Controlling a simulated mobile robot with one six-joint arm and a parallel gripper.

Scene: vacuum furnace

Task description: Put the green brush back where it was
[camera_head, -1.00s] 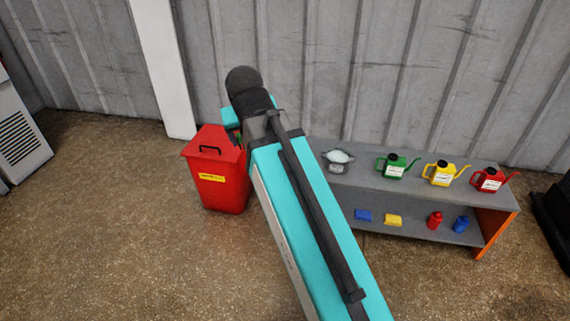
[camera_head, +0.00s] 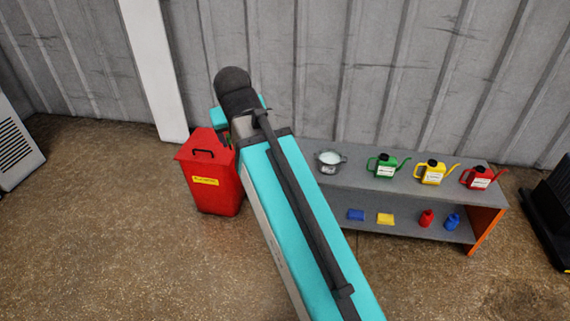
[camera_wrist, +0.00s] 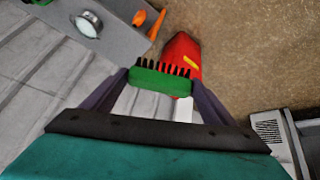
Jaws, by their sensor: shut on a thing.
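The green brush (camera_wrist: 160,81) is held between the two fingers of my gripper (camera_wrist: 160,84) in the wrist view, with its dark bristles pointing up in the picture. The gripper is shut on it, and the brush appears raised in the air.
A red lidded bin (camera_head: 213,178) stands left of the shelf. Blue (camera_head: 356,215) and yellow (camera_head: 385,219) blocks and small bottles sit below. Front floor is clear.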

